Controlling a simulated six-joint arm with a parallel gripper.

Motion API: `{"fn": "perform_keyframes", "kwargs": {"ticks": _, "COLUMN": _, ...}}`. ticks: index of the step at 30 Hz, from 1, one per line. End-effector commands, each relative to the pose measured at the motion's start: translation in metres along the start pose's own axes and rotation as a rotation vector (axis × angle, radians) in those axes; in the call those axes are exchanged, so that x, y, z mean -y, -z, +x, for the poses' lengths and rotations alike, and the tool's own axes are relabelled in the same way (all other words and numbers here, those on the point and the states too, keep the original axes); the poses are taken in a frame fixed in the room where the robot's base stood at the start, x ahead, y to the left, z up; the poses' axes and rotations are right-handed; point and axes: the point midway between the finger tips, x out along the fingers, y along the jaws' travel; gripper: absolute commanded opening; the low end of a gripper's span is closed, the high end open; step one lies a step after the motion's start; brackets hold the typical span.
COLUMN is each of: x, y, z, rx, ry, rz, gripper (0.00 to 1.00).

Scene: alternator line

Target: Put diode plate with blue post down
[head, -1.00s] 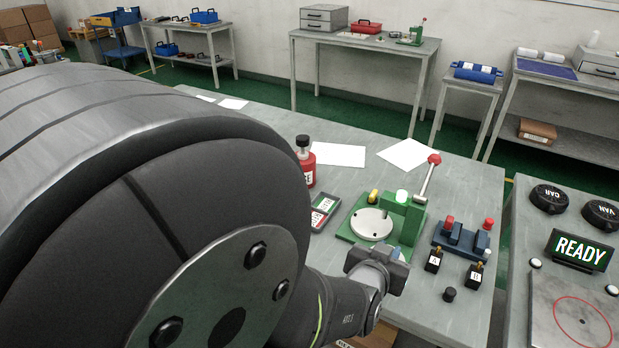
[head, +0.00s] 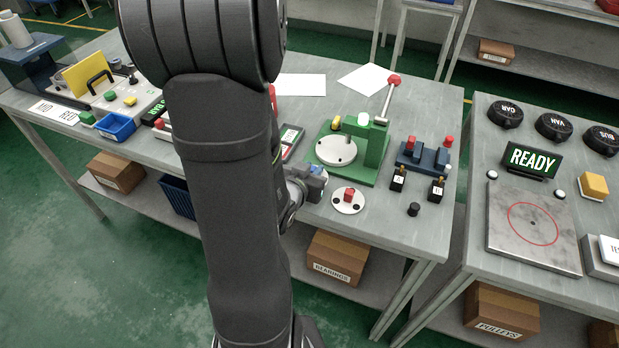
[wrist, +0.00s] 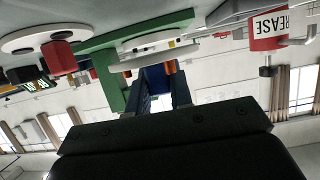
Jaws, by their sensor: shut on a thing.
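My gripper (head: 317,181), left of centre over the bench's front part, is shut on a blue post. In the wrist view, which is upside down, the blue post (wrist: 157,78) is between the fingers. A pale disc with small orange parts (wrist: 152,43) shows against it; I cannot tell how much is the held plate and how much the fixture behind. The green fixture (head: 376,150) with a round pale disc stands just beyond my gripper. A pale plate with a red post (head: 348,201) lies on the bench right of the gripper.
A blue stand (head: 425,158) with red knobs and two black blocks (head: 397,180) are at the right. A small black knob (head: 413,210) lies near the bench edge. The red grease bottle (wrist: 268,28) shows in the wrist view. Bench between red-post plate and black knob is clear.

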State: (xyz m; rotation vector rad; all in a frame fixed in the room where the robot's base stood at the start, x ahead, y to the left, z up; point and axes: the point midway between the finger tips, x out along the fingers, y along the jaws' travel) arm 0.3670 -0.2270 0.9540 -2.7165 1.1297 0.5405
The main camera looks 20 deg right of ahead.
Motion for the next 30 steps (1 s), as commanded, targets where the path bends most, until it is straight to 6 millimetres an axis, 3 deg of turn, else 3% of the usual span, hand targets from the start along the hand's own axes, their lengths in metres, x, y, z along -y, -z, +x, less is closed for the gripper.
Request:
{"fn": "perform_keyframes", "kwargs": {"ticks": 15, "x": 0.001, "y": -0.035, "z": 0.015, "rx": 0.001, "ry": 0.0, "rz": -0.002, "gripper": 0.0}}
{"fn": "perform_keyframes", "kwargs": {"ticks": 30, "x": 0.001, "y": -0.04, "z": 0.017, "rx": 0.0, "ry": 0.001, "rz": 0.0, "gripper": 0.0}}
